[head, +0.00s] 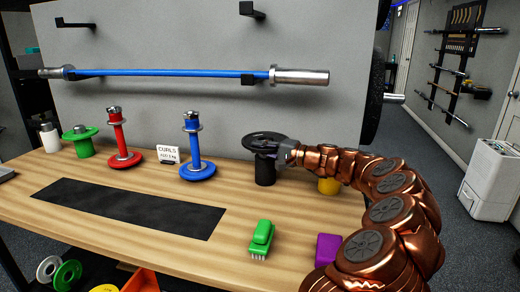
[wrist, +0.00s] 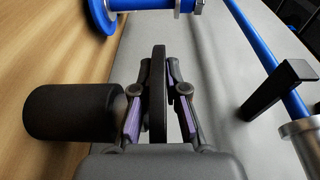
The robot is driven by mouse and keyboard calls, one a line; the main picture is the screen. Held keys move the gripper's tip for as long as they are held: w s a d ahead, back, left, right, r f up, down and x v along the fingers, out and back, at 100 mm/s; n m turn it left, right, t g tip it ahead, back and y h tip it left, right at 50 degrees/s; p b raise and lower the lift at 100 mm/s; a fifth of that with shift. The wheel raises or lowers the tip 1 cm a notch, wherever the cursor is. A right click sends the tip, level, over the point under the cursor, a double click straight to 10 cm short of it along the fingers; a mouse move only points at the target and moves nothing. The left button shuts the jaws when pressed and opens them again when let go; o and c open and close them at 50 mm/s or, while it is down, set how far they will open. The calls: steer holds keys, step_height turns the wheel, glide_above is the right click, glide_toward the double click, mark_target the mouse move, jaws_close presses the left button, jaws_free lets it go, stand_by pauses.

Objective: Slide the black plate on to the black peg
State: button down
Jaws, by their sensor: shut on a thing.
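The black plate (head: 265,137) is a flat disc, held level above the table in the head view. In the wrist view the plate (wrist: 158,75) shows edge-on between the two fingers. My gripper (head: 286,152) is shut on its right edge; it also shows in the wrist view (wrist: 158,100). A black cylinder (head: 265,172) stands upright on the table below the plate. I cannot tell whether this cylinder is the black peg; no other table-top black peg shows clearly.
Blue (head: 193,150), red (head: 119,145) and green (head: 79,140) stands line the back left, with a small sign (head: 168,155). A yellow cylinder (head: 328,186) is beside my arm. A green brush (head: 261,238) and purple block (head: 327,249) lie in front. A blue bar (head: 180,72) hangs behind.

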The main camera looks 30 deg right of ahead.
steer(key=shift+f+b, duration=0.45)
steer(key=shift+f+b, duration=0.3)
steer(key=shift+f, duration=0.05)
steer(key=shift+f+b, duration=0.4)
steer(key=shift+f, duration=0.1)
steer(key=c, duration=1.1)
jaws_free()
steer(key=shift+c, duration=0.2)
steer(key=shift+f, duration=0.1)
steer(key=shift+s, duration=0.1)
steer(key=v, duration=1.2)
steer(key=shift+a, duration=0.15)
